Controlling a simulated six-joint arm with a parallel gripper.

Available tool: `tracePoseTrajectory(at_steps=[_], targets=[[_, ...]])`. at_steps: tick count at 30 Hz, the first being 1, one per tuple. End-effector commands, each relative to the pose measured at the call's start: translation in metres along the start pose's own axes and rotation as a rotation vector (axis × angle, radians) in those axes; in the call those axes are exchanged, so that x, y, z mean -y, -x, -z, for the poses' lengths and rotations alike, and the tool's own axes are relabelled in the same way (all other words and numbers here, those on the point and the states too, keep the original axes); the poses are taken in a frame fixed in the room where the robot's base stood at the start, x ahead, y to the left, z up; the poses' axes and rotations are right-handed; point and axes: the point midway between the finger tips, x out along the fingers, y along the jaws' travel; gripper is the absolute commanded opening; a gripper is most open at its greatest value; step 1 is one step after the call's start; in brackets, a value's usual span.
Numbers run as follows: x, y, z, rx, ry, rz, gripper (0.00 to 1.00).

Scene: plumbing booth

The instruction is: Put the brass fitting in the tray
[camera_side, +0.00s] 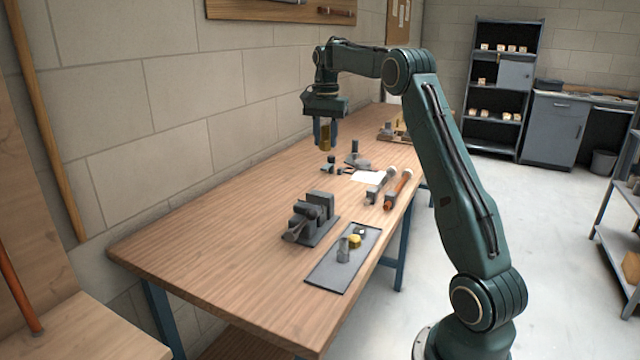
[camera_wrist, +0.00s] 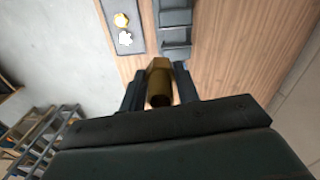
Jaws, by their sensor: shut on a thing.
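My gripper (camera_side: 326,132) is shut on the brass fitting (camera_side: 325,136) and holds it above the wooden table toward its far part. In the wrist view the brass fitting (camera_wrist: 159,84) sits between the two dark fingers of my gripper (camera_wrist: 160,85), with its hollow end facing the camera. The flat dark tray (camera_side: 322,277) lies on the table near its front right edge, well apart from my gripper. Several small parts stand on it, one of them yellow. Part of the tray (camera_wrist: 137,45) shows at the top of the wrist view.
A dark vise (camera_side: 313,218) stands on the table just left of the tray. Two pipe wrenches (camera_side: 397,188), a white sheet (camera_side: 367,177) and small dark parts (camera_side: 357,160) lie farther back. The table's near left part (camera_side: 190,257) is clear. A block wall runs along the left.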

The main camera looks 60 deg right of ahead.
Motion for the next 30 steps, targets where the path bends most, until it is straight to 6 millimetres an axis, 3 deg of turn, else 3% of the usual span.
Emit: tracePoseTrajectory(at_steps=[30], targets=[[-0.114,-0.044,-0.085,0.0,-0.324,0.0,0.05]])
